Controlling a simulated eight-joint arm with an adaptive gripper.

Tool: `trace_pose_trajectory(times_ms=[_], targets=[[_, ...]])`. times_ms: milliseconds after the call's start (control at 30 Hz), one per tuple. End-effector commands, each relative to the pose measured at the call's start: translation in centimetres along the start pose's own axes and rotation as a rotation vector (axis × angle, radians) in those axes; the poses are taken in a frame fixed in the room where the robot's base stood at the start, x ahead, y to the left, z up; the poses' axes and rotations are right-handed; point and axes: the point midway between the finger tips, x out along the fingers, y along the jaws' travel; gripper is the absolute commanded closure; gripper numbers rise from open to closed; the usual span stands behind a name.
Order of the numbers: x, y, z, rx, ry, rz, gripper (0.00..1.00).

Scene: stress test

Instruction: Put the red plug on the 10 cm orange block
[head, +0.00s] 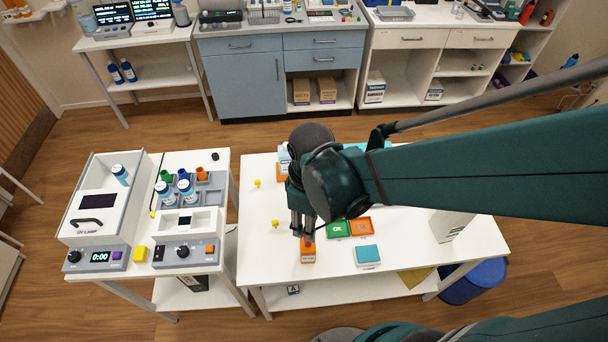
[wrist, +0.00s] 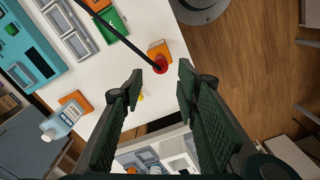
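The red plug (wrist: 160,65) is a round red piece with a black cable running off to the upper left in the wrist view. It appears to rest on top of an orange block (wrist: 158,47), which also shows in the head view (head: 308,256) near the table's front edge. My gripper (wrist: 161,70) is open, and the plug shows between its separated fingertips without visible contact. In the head view my gripper (head: 303,234) points down just above the block and hides most of the plug. Another orange block (wrist: 75,99) stands beside or under a white bottle (wrist: 62,121).
A green tray (head: 338,230) and an orange tray (head: 361,227) lie right of the block. A teal-topped box (head: 367,254) sits near the front edge. Small yellow pieces (head: 275,223) lie on the left of the white table (head: 262,243), which is mostly clear there.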

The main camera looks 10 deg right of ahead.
Motion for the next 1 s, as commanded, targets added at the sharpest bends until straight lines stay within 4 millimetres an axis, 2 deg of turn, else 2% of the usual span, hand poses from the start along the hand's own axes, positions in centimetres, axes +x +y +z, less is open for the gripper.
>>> trace_pose_trajectory(times_ms=[200, 433, 1000], targets=[[-2.2, 0.0, 0.0, 0.0, 0.0, 0.0, 0.68], [-3.8, 0.0, 0.0, 0.0, 0.0, 0.0, 0.68], [-4.4, 0.0, 0.0, 0.0, 0.0, 0.0, 0.68]])
